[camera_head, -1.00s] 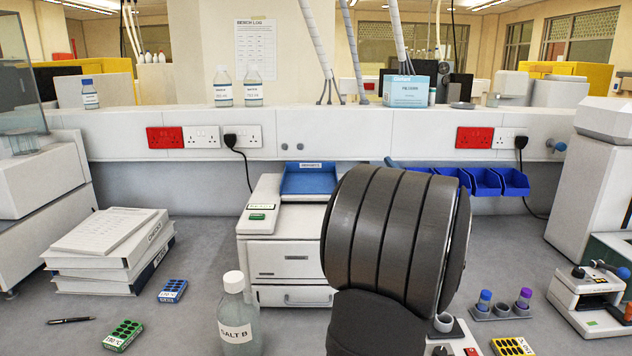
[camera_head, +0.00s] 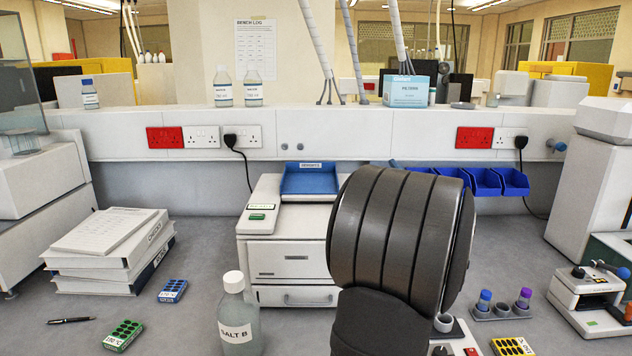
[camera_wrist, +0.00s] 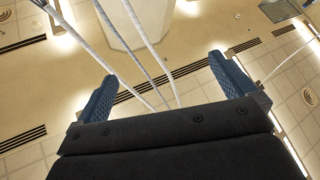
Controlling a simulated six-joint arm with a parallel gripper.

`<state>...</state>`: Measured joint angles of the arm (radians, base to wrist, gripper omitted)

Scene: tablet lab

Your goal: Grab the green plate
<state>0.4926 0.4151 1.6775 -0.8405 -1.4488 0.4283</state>
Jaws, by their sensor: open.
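The green plate (camera_head: 122,335) is a small block with dark round wells and a white label. It lies on the grey bench at the lower left of the head view, with nothing touching it. In the wrist view my gripper (camera_wrist: 163,80) has its two blue fingers wide apart with nothing between them. It points up at the ceiling, and the green plate is not in that view. In the head view my dark arm fills the middle right, far to the right of the plate, and the fingers do not show there.
A blue plate (camera_head: 173,291) and a pen (camera_head: 70,321) lie near the green one. A SALT B bottle (camera_head: 238,318) stands between it and my arm. Stacked binders (camera_head: 105,255) are behind. A yellow plate (camera_head: 513,346) is at the lower right. Bare bench surrounds the green plate.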

